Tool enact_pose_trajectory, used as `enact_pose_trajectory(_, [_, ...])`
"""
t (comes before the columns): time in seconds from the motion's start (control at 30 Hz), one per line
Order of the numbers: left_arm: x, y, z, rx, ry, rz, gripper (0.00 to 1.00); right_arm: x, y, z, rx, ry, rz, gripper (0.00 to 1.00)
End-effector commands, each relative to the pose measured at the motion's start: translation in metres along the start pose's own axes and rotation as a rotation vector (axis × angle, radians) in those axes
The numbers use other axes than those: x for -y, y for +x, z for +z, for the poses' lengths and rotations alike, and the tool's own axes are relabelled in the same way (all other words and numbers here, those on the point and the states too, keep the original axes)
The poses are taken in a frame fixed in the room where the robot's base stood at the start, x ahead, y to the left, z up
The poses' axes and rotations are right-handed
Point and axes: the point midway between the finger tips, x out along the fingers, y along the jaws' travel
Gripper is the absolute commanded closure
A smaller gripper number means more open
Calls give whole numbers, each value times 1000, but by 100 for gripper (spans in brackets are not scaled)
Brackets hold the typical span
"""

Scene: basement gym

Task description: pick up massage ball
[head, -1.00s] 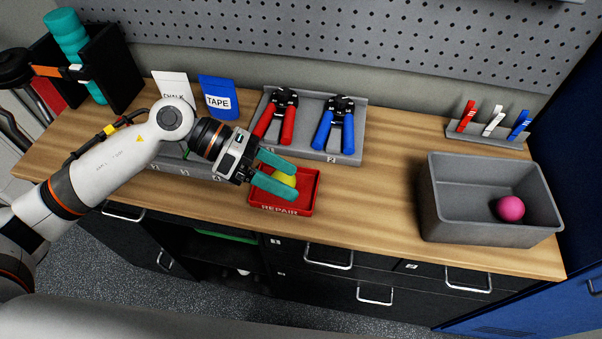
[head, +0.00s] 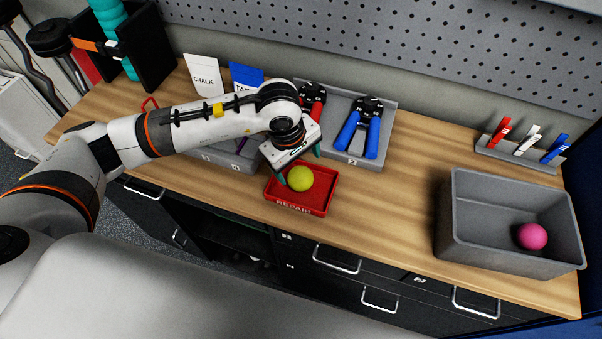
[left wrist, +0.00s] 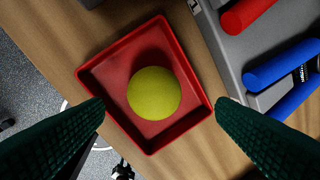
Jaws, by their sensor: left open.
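A yellow ball (head: 300,178) sits in a red tray marked REPAIR (head: 319,207) on the wooden bench. A pink ball (head: 531,236) lies inside a grey bin (head: 456,243) at the right. I cannot tell by marking which one is the massage ball. My left gripper (head: 299,168) is open and points down over the red tray. In the left wrist view, the yellow ball (left wrist: 154,93) lies between and beyond the two green fingers, which do not touch it. The red tray (left wrist: 107,62) shows around it. My right gripper is not in view.
Red-handled pliers (head: 311,103) and blue-handled pliers (head: 361,130) rest in a grey holder (head: 371,162) behind the tray. White chalk (head: 203,75) and blue tape packets stand at the back left. Coloured clips (head: 527,140) stand at the back right. Bench between tray and bin is clear.

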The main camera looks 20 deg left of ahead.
Motion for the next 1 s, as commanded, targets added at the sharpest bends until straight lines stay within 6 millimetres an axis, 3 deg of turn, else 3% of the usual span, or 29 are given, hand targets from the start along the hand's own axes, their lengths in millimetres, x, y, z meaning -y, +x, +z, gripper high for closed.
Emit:
enact_pose_trajectory(0.23, [-7, 28, 0, -3, -2, 7, 20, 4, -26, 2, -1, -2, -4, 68])
enact_pose_trajectory(0.4, [-6, 49, 0, -3, -2, 1, 20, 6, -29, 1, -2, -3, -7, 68])
enact_pose_trajectory(0.67, [-6, 52, 0, -2, -1, 0, 20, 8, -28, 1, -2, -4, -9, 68])
enact_pose_trajectory(0.9, [-6, 52, 0, -2, -2, 0, 60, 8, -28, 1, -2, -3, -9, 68])
enact_pose_trajectory(1.0, [-6, 52, 0, -2, -2, -1, 71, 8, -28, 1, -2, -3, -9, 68])
